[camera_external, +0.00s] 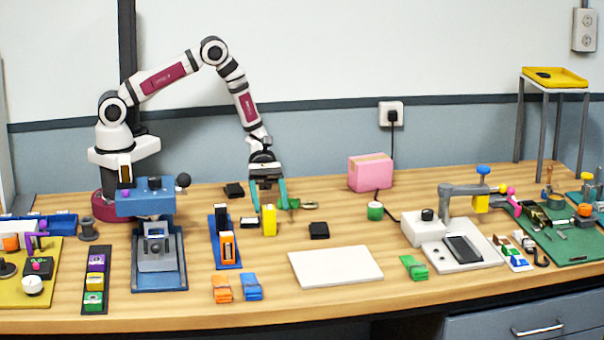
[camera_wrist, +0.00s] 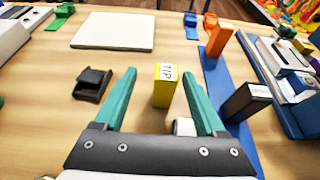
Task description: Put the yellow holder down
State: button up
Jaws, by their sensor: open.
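The yellow holder (camera_external: 269,220) stands upright on the wooden table, just right of the blue strip. In the wrist view the yellow holder (camera_wrist: 165,86) shows a white label reading "TIP" on its top and stands between and a little beyond my fingers. My gripper (camera_external: 268,207) is low over the table at the holder. In the wrist view my gripper (camera_wrist: 160,78) has its two teal fingers spread wide, with gaps on both sides of the holder. The fingers do not touch it in that view.
A blue strip (camera_wrist: 217,78) bears an orange holder (camera_wrist: 219,40) and a black holder (camera_wrist: 247,101) close by. A black clip-like block (camera_wrist: 92,84) lies on the other side. A white plate (camera_external: 335,266) lies in front. Bare table surrounds the yellow holder toward the plate.

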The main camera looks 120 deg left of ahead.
aim_at(270, 215)
jog(key=x, duration=0.5)
jog(key=shift+d+f, duration=0.2)
jog(key=shift+d, duration=0.3)
jog(key=shift+s, duration=0.1)
grip_shut()
